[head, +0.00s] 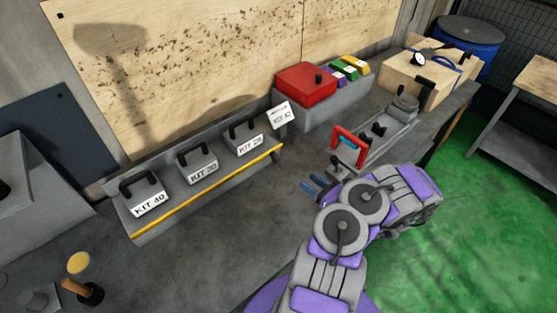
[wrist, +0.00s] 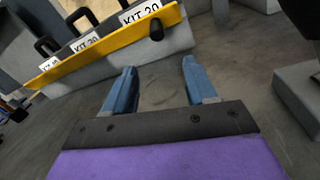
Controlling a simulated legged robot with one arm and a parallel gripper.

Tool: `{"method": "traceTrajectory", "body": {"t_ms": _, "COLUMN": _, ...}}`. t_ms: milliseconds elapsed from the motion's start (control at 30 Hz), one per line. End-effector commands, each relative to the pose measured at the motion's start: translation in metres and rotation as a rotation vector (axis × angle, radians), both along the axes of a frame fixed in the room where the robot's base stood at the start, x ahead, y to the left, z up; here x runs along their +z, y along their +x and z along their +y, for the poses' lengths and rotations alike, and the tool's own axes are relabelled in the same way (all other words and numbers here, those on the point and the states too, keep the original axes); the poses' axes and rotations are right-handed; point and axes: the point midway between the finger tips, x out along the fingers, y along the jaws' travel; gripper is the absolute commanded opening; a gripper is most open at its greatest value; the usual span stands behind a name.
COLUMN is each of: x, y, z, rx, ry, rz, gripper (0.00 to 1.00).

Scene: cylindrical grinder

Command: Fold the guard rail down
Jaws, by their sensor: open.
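The guard rail (head: 214,187) is a long yellow bar along the front of a grey shelf with several kit blocks. It stands up in front of the lower part of the blocks. The rail also crosses the upper left of the wrist view (wrist: 105,47), with a black knob (wrist: 156,29) near its right end. My gripper (head: 316,187) is to the right of the rail's right end, apart from it. In the wrist view my gripper (wrist: 158,70) has its two blue fingers spread and nothing between them. The knob appears beyond the gap between the fingers.
Kit blocks with black handles, such as KIT 40 (head: 146,196), sit behind the rail. A red box (head: 306,82) stands at the back. The grey bench top in front of the rail (head: 220,240) is clear.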

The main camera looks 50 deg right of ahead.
Motion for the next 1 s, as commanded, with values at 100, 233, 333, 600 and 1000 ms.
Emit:
{"method": "traceTrajectory", "body": {"t_ms": 100, "x": 0.000, "y": 0.018, "z": 0.003, "rx": 0.005, "ry": -0.001, "rz": -0.002, "gripper": 0.56}}
{"method": "traceTrajectory", "body": {"t_ms": 233, "x": 0.000, "y": 0.044, "z": 0.004, "rx": 0.007, "ry": -0.003, "rz": -0.001, "gripper": 0.56}}
{"method": "traceTrajectory", "body": {"t_ms": 333, "x": -0.001, "y": 0.063, "z": 0.003, "rx": 0.006, "ry": -0.003, "rz": 0.000, "gripper": 0.56}}
{"method": "traceTrajectory", "body": {"t_ms": 600, "x": -0.002, "y": 0.116, "z": 0.001, "rx": 0.005, "ry": 0.000, "rz": 0.000, "gripper": 0.56}}
{"method": "traceTrajectory", "body": {"t_ms": 1000, "x": 0.000, "y": 0.163, "z": 0.002, "rx": 0.002, "ry": -0.001, "rz": 0.000, "gripper": 0.56}}
